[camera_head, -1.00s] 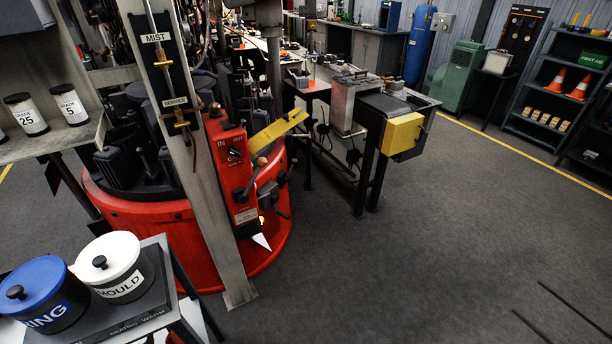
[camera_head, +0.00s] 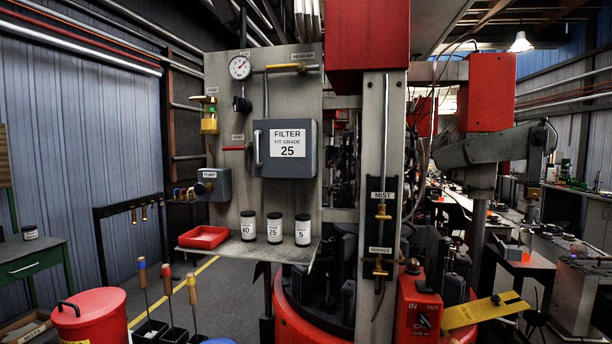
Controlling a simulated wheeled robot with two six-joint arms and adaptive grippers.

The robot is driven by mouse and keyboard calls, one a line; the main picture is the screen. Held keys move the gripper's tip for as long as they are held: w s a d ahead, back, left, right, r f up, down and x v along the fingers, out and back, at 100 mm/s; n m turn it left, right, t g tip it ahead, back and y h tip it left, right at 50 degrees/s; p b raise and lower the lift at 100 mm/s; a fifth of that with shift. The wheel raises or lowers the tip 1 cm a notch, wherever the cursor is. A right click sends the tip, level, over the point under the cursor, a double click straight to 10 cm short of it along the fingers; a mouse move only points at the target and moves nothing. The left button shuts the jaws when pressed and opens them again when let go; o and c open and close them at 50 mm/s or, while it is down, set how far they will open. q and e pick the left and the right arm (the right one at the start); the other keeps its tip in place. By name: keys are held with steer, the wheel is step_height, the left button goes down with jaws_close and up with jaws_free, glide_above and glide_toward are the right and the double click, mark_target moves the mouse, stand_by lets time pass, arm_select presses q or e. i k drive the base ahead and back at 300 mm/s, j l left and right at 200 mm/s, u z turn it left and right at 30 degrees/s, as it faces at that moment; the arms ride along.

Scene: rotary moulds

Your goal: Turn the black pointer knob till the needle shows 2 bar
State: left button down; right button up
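The round white gauge (camera_head: 240,68) is at the top left of the grey panel (camera_head: 225,125). Its needle is small and I cannot read the value. A black knob (camera_head: 241,104) sits on the pipe just below the gauge. Other black knobs are on the grey pump box (camera_head: 214,183) at the panel's lower left and on the red IN/OUT box (camera_head: 420,312) at the lower right. The frames do not settle which one is the pointer knob. Neither of my grippers is in view.
A grey filter box (camera_head: 285,148) marked 25 is mid-panel, beside a red-handled valve (camera_head: 235,148). A shelf (camera_head: 268,250) below holds several labelled jars and a red tray (camera_head: 204,237). A red bin (camera_head: 92,318) and upright wooden-handled tools stand at lower left.

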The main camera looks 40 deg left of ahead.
mark_target(238, 105)
steer(key=k+u, duration=0.15)
steer(key=u, duration=1.4)
